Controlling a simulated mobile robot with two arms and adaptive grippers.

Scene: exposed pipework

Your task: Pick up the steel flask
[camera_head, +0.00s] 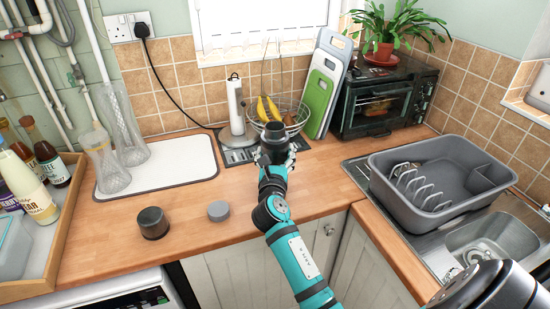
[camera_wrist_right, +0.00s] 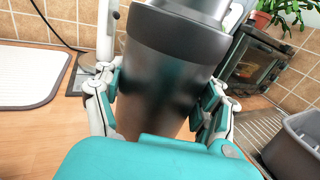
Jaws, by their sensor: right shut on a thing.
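The steel flask (camera_wrist_right: 172,75) fills the middle of the right wrist view, with a brushed steel body and a dark band near its top. My right gripper (camera_wrist_right: 158,108) is shut around its body, with fingers on both sides. In the head view the dark top of the flask (camera_head: 273,138) shows above my right gripper (camera_head: 276,157), over the counter before the wire fruit bowl. The flask's base is hidden by my arm and palm, so I cannot tell whether it touches the counter. My left gripper is not in view.
A wire bowl with bananas (camera_head: 272,108), a paper roll holder (camera_head: 238,108) and chopping boards (camera_head: 324,88) stand close behind. A grey tub (camera_head: 440,205) is right. A dark pot (camera_head: 152,222) and grey disc (camera_head: 218,210) sit on clear counter at left, near glass vases (camera_head: 105,160).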

